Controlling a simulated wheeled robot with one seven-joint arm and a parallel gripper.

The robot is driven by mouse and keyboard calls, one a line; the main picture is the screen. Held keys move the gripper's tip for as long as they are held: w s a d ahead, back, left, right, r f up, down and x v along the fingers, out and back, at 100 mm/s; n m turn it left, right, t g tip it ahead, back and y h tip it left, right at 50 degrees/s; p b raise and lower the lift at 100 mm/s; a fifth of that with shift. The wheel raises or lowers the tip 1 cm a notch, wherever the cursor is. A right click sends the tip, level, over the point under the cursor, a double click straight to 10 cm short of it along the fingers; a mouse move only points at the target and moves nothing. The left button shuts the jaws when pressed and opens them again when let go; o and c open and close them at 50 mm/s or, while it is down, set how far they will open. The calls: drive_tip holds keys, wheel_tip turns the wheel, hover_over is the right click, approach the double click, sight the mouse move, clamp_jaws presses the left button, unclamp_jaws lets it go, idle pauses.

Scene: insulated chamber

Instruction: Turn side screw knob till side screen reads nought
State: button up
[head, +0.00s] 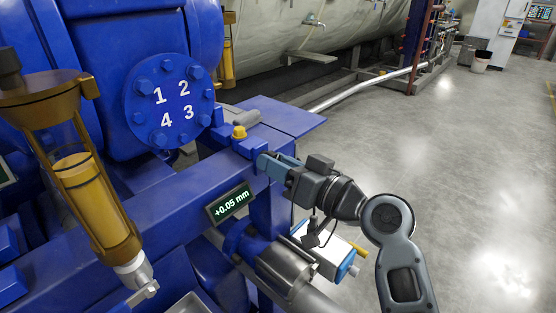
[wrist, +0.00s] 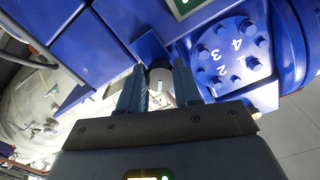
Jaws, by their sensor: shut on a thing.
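The side screen (head: 229,204) on the front of the blue beam reads +0.05 mm. My gripper (head: 266,162) reaches in from the right to the end of the beam, just right of a yellow cap. In the wrist view my gripper (wrist: 160,76) has its two blue-grey fingers on either side of a small grey round knob (wrist: 160,74), and is shut on it. In the head view the fingers hide this knob. Part of a screen (wrist: 186,5) shows at the top edge of the wrist view, its reading not legible.
The yellow cap (head: 239,132) stands on top of the beam. A blue bolted flange (head: 168,100) marked 1 to 4 is behind it. A grey cylinder (head: 285,270) sits below my gripper. Open floor (head: 470,170) lies at right.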

drive_tip(key=shift+m+p, duration=0.8)
drive_tip(key=shift+m, duration=1.4)
drive_tip(key=o, duration=1.1)
drive_tip(key=shift+c, duration=0.2)
drive_tip(key=v, duration=0.8)
drive_tip(key=shift+f, duration=0.1)
